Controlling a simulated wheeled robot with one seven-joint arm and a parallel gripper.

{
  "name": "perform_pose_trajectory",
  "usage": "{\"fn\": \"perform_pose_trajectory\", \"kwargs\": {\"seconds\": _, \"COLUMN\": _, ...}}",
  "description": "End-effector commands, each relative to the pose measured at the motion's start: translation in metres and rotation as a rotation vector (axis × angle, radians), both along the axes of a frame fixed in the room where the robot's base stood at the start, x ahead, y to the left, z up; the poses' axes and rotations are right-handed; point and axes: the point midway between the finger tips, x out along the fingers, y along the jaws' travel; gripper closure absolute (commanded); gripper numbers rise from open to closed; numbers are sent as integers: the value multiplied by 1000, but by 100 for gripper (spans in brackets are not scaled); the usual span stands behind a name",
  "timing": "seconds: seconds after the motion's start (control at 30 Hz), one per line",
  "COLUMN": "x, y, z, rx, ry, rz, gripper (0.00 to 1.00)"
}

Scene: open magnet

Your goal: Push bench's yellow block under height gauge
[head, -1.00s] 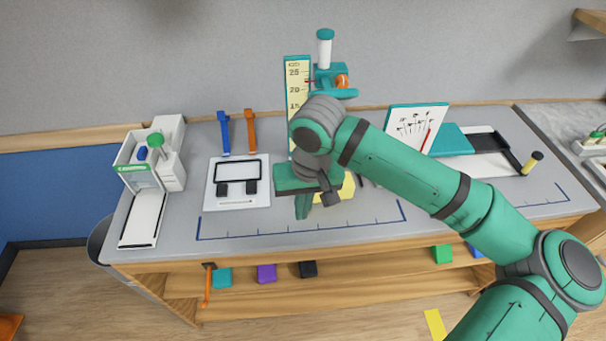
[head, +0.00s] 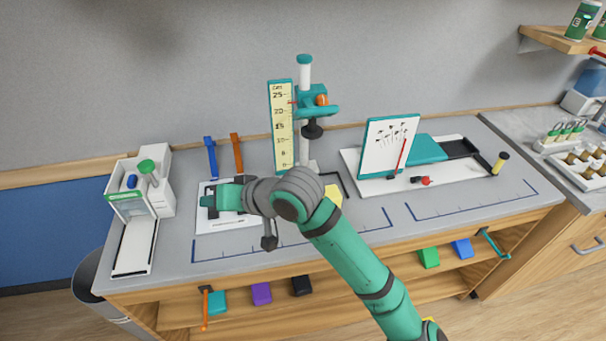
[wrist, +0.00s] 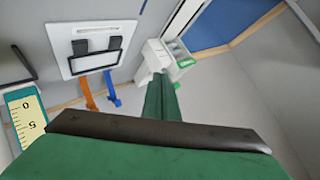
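The yellow block (head: 333,194) is on the bench, in front and to the right of the height gauge's foot; my arm hides part of it. The height gauge (head: 283,128) stands at the back of the bench, with a yellow scale, a white post and a teal carriage (head: 315,103) raised high on it. My gripper (head: 207,197) points left over the white panel, apart from the block and left of it. In the wrist view my green fingers (wrist: 162,95) look closed together with nothing between them. The gauge scale (wrist: 25,118) shows there at the left; the block does not.
The white panel (head: 228,222) lies beneath my gripper. Blue (head: 211,158) and orange (head: 237,153) tools are behind it. A white dispenser (head: 140,185) stands at the left end. A chart board (head: 388,145) stands right of the gauge. The front bench strip is mostly clear.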

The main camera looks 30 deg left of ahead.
Motion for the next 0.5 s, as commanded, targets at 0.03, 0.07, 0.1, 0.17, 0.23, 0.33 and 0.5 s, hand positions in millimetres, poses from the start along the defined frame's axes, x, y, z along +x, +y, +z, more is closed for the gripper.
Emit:
{"fn": "perform_pose_trajectory", "kwargs": {"seconds": 0.03, "x": 0, "y": 7, "z": 7, "rx": 77, "ry": 13, "rz": -18, "gripper": 100}}
{"fn": "perform_pose_trajectory", "kwargs": {"seconds": 0.07, "x": 2, "y": 10, "z": 12, "rx": 119, "ry": 13, "rz": -30, "gripper": 100}}
{"fn": "perform_pose_trajectory", "kwargs": {"seconds": 0.1, "x": 5, "y": 13, "z": 18, "rx": 174, "ry": 12, "rz": -49, "gripper": 100}}
{"fn": "perform_pose_trajectory", "kwargs": {"seconds": 0.17, "x": 11, "y": 15, "z": 27, "rx": 253, "ry": 15, "rz": -82, "gripper": 100}}
{"fn": "perform_pose_trajectory", "kwargs": {"seconds": 0.23, "x": 18, "y": 16, "z": 35, "rx": 341, "ry": 17, "rz": -127, "gripper": 100}}
{"fn": "perform_pose_trajectory", "kwargs": {"seconds": 0.33, "x": 30, "y": 11, "z": 43, "rx": 455, "ry": 16, "rz": -201, "gripper": 100}}
{"fn": "perform_pose_trajectory", "kwargs": {"seconds": 0.5, "x": 54, "y": -7, "z": 45, "rx": 613, "ry": 8, "rz": -353, "gripper": 100}}
